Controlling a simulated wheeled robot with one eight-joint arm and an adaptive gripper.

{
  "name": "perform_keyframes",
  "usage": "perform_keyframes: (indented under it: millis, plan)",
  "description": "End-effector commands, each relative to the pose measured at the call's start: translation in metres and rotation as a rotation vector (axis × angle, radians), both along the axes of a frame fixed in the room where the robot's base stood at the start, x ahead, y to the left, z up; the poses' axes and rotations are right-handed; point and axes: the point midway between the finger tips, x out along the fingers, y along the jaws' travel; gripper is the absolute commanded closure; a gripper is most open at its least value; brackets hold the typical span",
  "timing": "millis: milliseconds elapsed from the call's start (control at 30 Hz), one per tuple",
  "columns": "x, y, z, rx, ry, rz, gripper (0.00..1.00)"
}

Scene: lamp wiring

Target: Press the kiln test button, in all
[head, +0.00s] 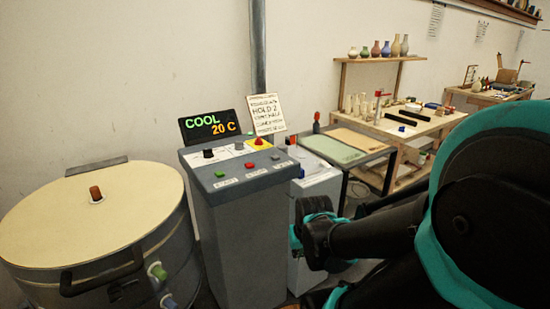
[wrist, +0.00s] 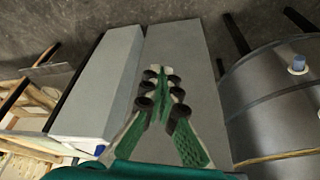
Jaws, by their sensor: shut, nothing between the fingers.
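The kiln control console (head: 245,235) is a grey cabinet with a sloped top, left of centre in the head view. On its top are a green button (head: 220,174), a red button (head: 249,165) and a small dark button (head: 275,157), each above a label too small to read surely. I cannot tell for certain which is the test button. My gripper (wrist: 161,82) is shut and empty, its fingertips together in front of the console's grey side (wrist: 185,50) in the wrist view. In the head view it is low, right of the console and apart from the buttons.
The display (head: 210,126) reads COOL 20 C, beside a handwritten card (head: 267,113). A red knob on yellow (head: 258,142) sits at the panel's back. The round kiln (head: 60,220) stands left, a white cabinet (head: 320,185) right. Workbenches (head: 410,130) lie beyond.

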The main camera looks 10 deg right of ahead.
Motion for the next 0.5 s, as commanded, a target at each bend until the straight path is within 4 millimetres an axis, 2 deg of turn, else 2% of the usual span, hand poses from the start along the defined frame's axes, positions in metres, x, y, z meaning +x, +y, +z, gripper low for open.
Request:
perform_keyframes:
  millis: [333,433,500]
  plan:
    - [0.001,0.000,0.001,0.001,-0.001,-0.002,1.00]
    - [0.011,0.000,0.007,0.006,-0.011,-0.019,1.00]
    - [0.025,-0.001,0.015,0.015,-0.025,-0.042,1.00]
